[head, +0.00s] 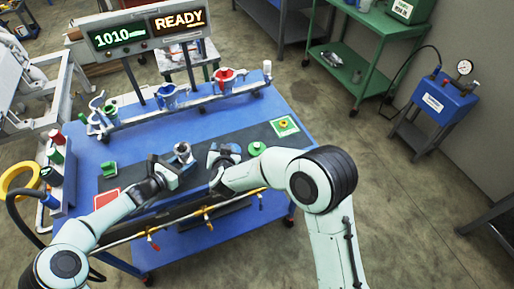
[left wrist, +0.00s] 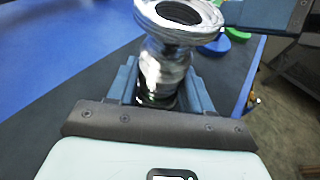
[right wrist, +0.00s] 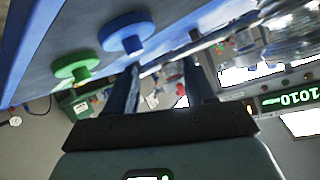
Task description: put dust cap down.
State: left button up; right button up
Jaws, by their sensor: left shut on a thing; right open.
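My left gripper (head: 173,163) is shut on a shiny metal flanged fitting (head: 183,152), which stands upright with its open ring on top in the left wrist view (left wrist: 165,65). My right gripper (head: 217,153) is open, just right of the fitting. Nothing shows between its fingers in the right wrist view (right wrist: 165,88). A blue cap (right wrist: 126,34) with a knob lies on the work surface close beside those fingers, apparently apart from them. A green knobbed cap (right wrist: 78,67) lies beside it; it also shows in the head view (head: 258,148), right of my right gripper.
The dark mat (head: 190,190) lies on the blue table (head: 84,160). A green-and-yellow square (head: 285,126) is at right, a red square (head: 106,200) and green block (head: 108,170) at left. A rack (head: 195,101) with blue and red parts spans the back under two displays.

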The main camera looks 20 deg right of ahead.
aim_at(257, 145)
jog(key=s+d+m+g+h, duration=0.1)
jog(key=s+d+h, duration=0.4)
jog(key=s, duration=0.4)
jog(key=x, duration=0.6)
jog(key=shift+s+d+r, duration=0.1)
jog(key=shift+d+r, duration=0.15)
jog(key=shift+d, duration=0.05)
jog(key=x, duration=0.5)
jog(key=shift+w, duration=0.35)
grip_shut()
